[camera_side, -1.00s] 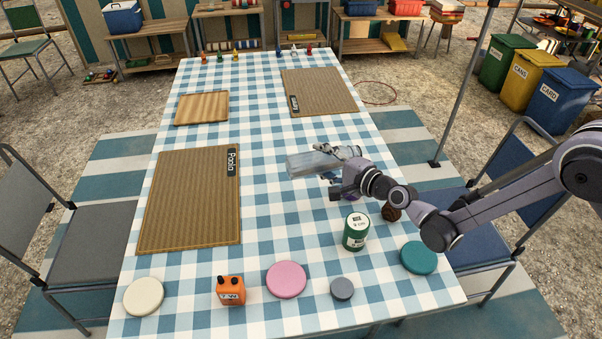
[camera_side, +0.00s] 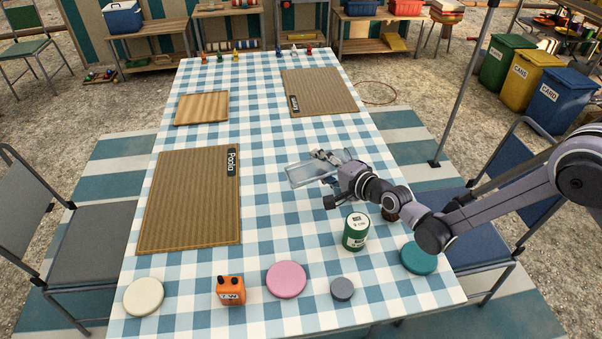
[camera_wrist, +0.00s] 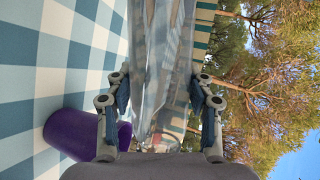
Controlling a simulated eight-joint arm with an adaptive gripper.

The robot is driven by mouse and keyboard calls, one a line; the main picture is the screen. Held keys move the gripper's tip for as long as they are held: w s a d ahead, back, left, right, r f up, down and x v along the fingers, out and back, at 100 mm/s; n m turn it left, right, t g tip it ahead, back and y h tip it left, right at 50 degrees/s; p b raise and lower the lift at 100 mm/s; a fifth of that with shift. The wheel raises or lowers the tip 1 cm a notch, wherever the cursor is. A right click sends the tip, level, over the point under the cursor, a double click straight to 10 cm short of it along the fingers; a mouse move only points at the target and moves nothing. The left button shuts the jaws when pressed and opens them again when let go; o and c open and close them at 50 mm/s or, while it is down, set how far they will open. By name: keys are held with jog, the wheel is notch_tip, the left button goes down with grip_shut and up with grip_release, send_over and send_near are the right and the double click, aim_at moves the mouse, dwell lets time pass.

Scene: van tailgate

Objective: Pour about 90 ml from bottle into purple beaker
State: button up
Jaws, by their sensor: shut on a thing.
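The clear bottle (camera_side: 304,173) is held on its side above the table, its left end lower in the side view. It also fills the middle of the wrist view (camera_wrist: 165,60). My gripper (camera_side: 329,169) is shut on it; in the wrist view its fingers (camera_wrist: 160,88) press on both sides. The purple beaker (camera_wrist: 72,136) stands on the checked cloth, partly behind the left finger in the wrist view. In the side view the beaker is hidden by my gripper. No stream of liquid can be made out, and the liquid level is unclear.
A green can (camera_side: 356,232) stands in front of my arm, with a brown object (camera_side: 390,214) beside it. A teal disc (camera_side: 418,257), grey disc (camera_side: 342,289), pink disc (camera_side: 286,279) and orange box (camera_side: 230,290) lie nearer. The Paola mat (camera_side: 190,200) is left; cloth between is clear.

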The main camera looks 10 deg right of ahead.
aim_at(318, 176)
jog(key=shift+s+a+f+n+h, duration=0.15)
jog(key=shift+a+f+n+h, duration=0.45)
jog(key=shift+f+n, duration=0.15)
jog(key=shift+d+f+n+h, duration=0.1)
jog(key=shift+f+n+h, duration=0.25)
jog(key=shift+f, duration=0.2)
jog(key=shift+f, duration=0.15)
